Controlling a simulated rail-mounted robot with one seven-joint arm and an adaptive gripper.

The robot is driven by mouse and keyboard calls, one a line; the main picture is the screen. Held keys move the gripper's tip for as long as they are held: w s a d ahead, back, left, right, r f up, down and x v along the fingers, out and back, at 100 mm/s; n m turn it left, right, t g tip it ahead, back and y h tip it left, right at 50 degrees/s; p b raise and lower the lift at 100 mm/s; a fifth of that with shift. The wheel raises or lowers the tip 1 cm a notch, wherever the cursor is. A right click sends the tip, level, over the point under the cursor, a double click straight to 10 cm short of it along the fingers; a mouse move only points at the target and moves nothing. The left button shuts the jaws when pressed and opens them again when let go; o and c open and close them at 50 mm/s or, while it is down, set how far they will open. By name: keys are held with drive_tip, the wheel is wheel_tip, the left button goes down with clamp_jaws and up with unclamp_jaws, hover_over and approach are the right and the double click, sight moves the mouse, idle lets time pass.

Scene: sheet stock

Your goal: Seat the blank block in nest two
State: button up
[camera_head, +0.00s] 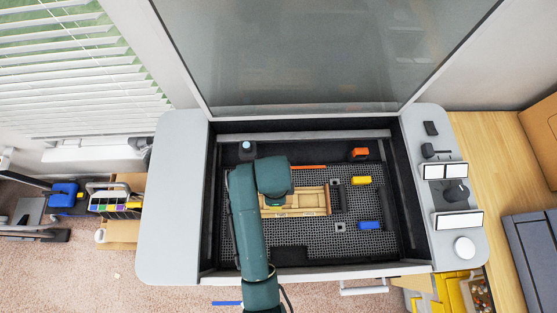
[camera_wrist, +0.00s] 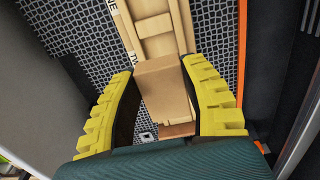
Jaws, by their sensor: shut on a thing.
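The blank block (camera_wrist: 163,82), a plain tan brown block, sits between the yellow ribbed fingers of my gripper (camera_wrist: 158,68) in the wrist view. My gripper is shut on it. The wooden nest tray (camera_wrist: 187,28) lies below, with cross walls and partly visible labels along its left rail. A label starting "TW" shows beside the block's far end; another ending "NE" is farther up. The block covers part of the tray, and I cannot tell whether it touches the nest floor. In the head view the tray (camera_head: 295,213) shows beside my arm, which hides the gripper and block.
The tray lies on a dark honeycomb bed (camera_head: 300,236) inside a walled machine with an open lid. An orange block (camera_head: 359,153), a yellow block (camera_head: 361,180) and a blue block (camera_head: 369,225) lie to the right. An orange strip (camera_head: 308,167) runs behind the tray.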

wheel_tip(320, 180, down, 7)
drive_tip(key=shift+r, duration=0.1)
drive_tip(key=o, duration=0.8)
